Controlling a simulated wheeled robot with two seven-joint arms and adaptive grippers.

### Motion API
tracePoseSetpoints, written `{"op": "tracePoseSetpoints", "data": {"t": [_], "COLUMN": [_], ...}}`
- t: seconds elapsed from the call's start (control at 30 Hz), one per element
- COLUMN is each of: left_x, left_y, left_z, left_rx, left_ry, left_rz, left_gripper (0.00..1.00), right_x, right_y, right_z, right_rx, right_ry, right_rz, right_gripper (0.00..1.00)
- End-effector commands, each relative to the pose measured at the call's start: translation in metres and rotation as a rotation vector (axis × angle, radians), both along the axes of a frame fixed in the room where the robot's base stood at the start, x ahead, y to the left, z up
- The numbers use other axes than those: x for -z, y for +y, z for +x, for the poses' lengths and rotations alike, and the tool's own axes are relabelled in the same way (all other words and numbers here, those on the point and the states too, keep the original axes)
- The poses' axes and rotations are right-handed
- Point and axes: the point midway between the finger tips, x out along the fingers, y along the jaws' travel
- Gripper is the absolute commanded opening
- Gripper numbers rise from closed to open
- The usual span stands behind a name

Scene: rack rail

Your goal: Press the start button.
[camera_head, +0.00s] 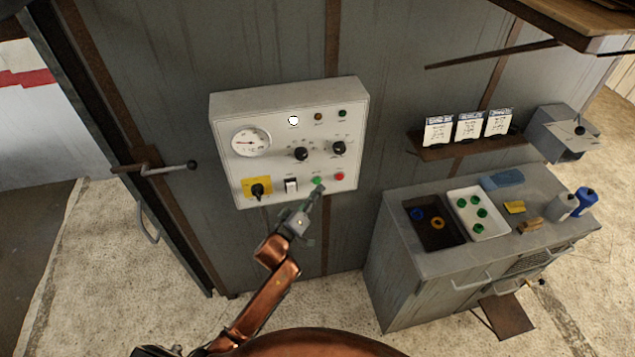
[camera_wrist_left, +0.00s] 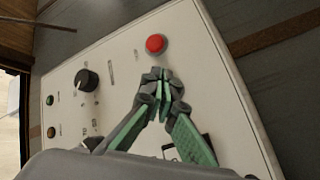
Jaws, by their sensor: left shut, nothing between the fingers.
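The control panel (camera_head: 224,106) is a pale box on the grey wall. A green button (camera_head: 318,181) sits low on it, left of a red button (camera_head: 340,176); I take the green one as the start button. My left gripper (camera_head: 317,190) is shut and empty, its tips at or just below the green button. I cannot tell whether they touch it. In the left wrist view, the shut fingertips (camera_wrist_left: 162,76) are over the panel below the red button (camera_wrist_left: 155,44), and the green button cannot be seen there. My right gripper is not in view.
The panel also carries a gauge (camera_head: 251,141), a black knob (camera_head: 301,154), a yellow-backed switch (camera_head: 257,188), a rocker switch (camera_head: 291,185) and a bright white lamp (camera_head: 293,120). A grey cabinet (camera_head: 388,282) with trays stands at the right. A door handle (camera_head: 168,168) juts out at left.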

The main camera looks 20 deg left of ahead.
Motion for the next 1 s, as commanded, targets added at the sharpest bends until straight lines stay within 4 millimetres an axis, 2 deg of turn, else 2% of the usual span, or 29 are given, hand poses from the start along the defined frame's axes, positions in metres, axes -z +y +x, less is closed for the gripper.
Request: {"op": "tracePoseSetpoints", "data": {"t": [1.0], "left_x": [-0.0004], "left_y": [0.0055], "left_z": [0.0092], "left_rx": [0.0], "left_ry": [0.0], "left_rz": [0.001], "left_gripper": [0.0], "right_x": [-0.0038], "right_y": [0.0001], "right_z": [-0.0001], "right_rx": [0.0], "right_ry": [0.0], "right_rz": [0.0], "right_gripper": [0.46]}}
